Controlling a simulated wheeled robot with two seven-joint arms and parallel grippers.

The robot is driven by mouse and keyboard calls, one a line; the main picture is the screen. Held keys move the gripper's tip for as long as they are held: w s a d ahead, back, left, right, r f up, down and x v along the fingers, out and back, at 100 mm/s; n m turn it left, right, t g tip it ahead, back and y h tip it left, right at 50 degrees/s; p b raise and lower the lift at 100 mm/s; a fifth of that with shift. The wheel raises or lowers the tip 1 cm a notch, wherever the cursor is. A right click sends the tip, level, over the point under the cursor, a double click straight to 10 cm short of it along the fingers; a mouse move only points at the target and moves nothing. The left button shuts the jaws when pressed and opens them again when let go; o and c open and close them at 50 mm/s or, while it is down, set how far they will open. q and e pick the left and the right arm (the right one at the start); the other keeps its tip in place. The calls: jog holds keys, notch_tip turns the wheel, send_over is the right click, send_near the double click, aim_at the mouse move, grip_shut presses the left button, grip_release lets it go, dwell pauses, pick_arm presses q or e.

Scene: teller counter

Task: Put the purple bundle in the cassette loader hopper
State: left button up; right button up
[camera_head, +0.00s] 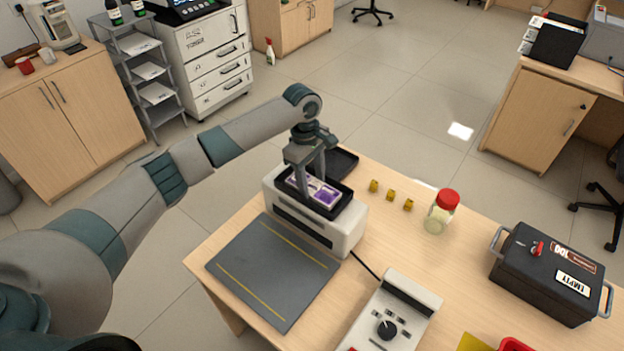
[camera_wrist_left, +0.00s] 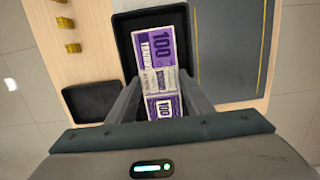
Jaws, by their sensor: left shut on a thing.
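The purple bundle (camera_head: 326,194) is a banknote stack with a pale band, lying within the black hopper (camera_head: 347,204) on top of the white cassette loader (camera_head: 345,234). My left gripper (camera_head: 314,177) reaches down over the hopper and is shut on the bundle. In the left wrist view the bundle (camera_wrist_left: 163,62) lies between my left fingers (camera_wrist_left: 158,100), its far part inside the black hopper walls (camera_wrist_left: 122,40). Whether the bundle rests on the hopper floor cannot be told. My right gripper is not in view.
A grey mat (camera_head: 270,268) with yellow lines lies in front of the loader. A black tray (camera_head: 343,161) is behind it. Several small yellow blocks (camera_head: 391,195), a red-lidded jar (camera_head: 441,212), a white device (camera_head: 395,318) and a black cash box (camera_head: 549,275) stand to the right.

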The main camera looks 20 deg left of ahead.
aim_at(309, 184)
pick_arm(q)
jog(key=o, duration=0.9)
jog(key=shift+f, duration=0.1)
jog(key=shift+w+r, duration=0.1)
jog(key=shift+r, duration=0.35)
notch_tip(309, 184, up, 11)
jog(key=a+b, duration=0.1)
jog(key=b, duration=0.2)
jog(key=shift+w+a+r+b, duration=0.15)
jog(key=shift+w+b, duration=0.05)
jog(key=shift+b, duration=0.2)
